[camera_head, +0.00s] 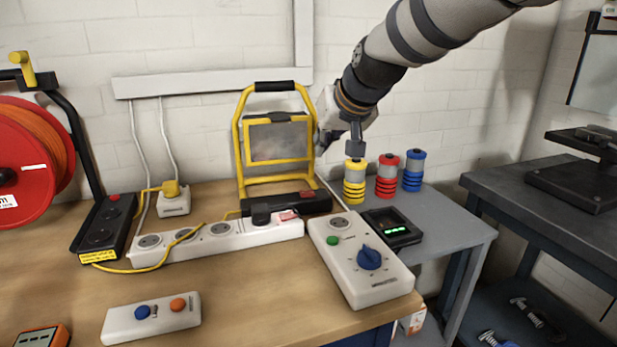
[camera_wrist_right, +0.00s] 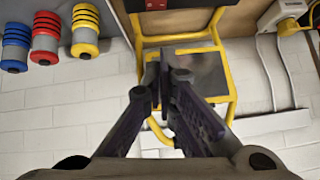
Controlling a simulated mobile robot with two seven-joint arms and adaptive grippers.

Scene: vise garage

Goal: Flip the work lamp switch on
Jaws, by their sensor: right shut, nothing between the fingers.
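The work lamp (camera_head: 237,150) has a yellow tube frame, a black top handle and a grey panel (camera_head: 280,142) that looks unlit. It stands at the back of the wooden bench. A small red switch (camera_head: 306,195) sits on its black base (camera_head: 290,205). The lamp frame also shows in the right wrist view (camera_wrist_right: 233,85), with a red part (camera_wrist_right: 127,6) at the top edge. My right gripper (camera_head: 356,147) is shut and empty, to the right of the lamp and above the switch, apart from it. My left gripper is not in view.
A white power strip (camera_head: 245,240) with a red switch (camera_head: 288,215) lies before the lamp. A white box with a blue knob (camera_head: 390,283) is at front right. Yellow, red and blue ringed cans (camera_head: 387,187) stand on the grey side table. A red cable reel (camera_head: 40,150) is at left.

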